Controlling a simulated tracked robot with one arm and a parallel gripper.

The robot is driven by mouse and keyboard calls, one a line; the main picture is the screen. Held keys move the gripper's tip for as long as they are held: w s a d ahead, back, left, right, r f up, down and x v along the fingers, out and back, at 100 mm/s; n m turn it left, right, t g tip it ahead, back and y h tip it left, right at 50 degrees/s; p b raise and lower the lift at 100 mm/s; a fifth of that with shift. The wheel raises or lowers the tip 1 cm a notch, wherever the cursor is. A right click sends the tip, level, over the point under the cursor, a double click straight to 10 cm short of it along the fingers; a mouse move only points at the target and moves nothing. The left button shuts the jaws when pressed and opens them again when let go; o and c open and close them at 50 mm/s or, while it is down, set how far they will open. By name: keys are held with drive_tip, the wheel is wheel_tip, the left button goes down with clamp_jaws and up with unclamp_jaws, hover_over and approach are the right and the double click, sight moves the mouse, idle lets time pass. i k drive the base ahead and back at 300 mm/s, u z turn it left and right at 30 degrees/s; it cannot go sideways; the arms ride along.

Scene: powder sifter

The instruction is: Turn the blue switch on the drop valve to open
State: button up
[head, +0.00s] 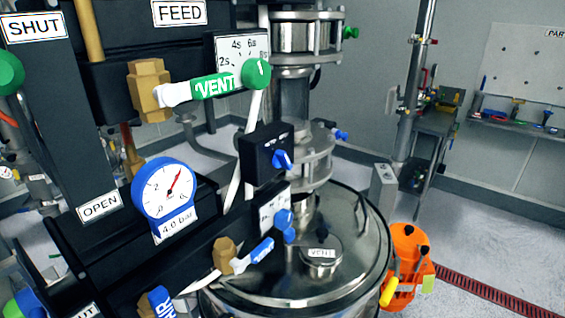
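A black box (254,158) with a blue switch knob (283,160) on its face is fixed near the middle, in front of the metal column. The small white marks above the knob are too small to read. A second blue knob (285,220) sits on a small pale plate just below it. I cannot tell from labels which one belongs to the drop valve. A blue-handled lever (262,250) on a brass fitting (224,253) is lower still. My gripper does not show in this view.
A blue-rimmed gauge (164,189) stands left. Below is a round steel lid (340,275). An orange device (407,245) stands right, with open floor beyond.

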sight(280, 159)
drive_tip(key=u, duration=0.15)
drive_tip(key=k, duration=0.45)
drive_tip(key=z, duration=0.75)
drive_tip(key=i, duration=1.2)
drive_tip(key=u, duration=0.5)
